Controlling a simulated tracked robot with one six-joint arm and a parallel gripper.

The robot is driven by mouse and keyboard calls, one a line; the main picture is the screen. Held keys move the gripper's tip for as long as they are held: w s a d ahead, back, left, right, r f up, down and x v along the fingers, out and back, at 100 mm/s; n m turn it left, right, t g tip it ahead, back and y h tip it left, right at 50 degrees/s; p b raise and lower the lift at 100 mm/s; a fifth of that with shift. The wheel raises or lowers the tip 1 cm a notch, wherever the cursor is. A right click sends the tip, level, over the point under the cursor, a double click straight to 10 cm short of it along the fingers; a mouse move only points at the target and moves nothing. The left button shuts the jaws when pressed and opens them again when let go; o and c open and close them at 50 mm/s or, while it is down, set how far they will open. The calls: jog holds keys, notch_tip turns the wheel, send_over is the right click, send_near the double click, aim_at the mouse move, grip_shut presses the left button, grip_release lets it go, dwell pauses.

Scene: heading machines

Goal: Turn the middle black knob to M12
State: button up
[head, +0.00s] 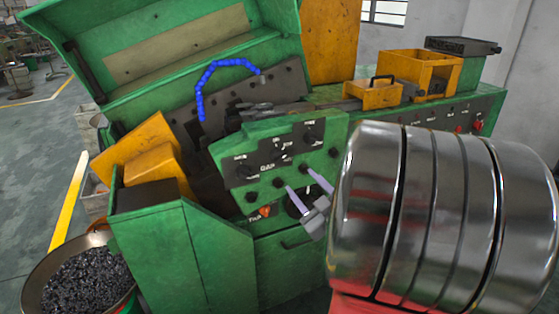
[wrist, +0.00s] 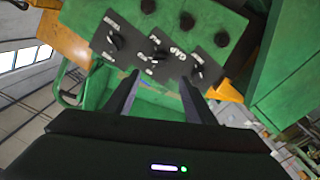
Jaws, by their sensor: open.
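The green control panel (head: 330,128) carries a black plate with three dial knobs in a slanting row. The middle black knob (head: 282,155) sits between the left dial knob (head: 243,172) and the right one (head: 311,138). In the wrist view the panel appears roughly inverted, with the middle knob (wrist: 158,56) ahead of the gap between my fingers. My gripper (head: 300,179) is open and empty, in front of the panel's lower part. In the wrist view my gripper (wrist: 158,78) has both fingers apart and not around any knob. The dial markings are too small to read.
Several plain black knobs line the panel below the dials, near an orange-red knob (head: 265,211). A blue segmented hose (head: 222,63) arches behind the panel. A green cabinet (head: 185,255) stands at left, beside a bin of dark parts (head: 80,282). A yellow-orange box (head: 372,94) sits behind right.

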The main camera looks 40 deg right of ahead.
aim_at(282, 160)
jog(key=shift+w, duration=0.1)
jog(key=x, duration=1.3)
jog(key=shift+w+d, duration=0.1)
jog(key=shift+w, duration=0.2)
jog(key=c, duration=1)
jog(key=shift+s+d, duration=0.1)
jog(key=shift+d, duration=0.05)
jog(key=shift+c, duration=0.2)
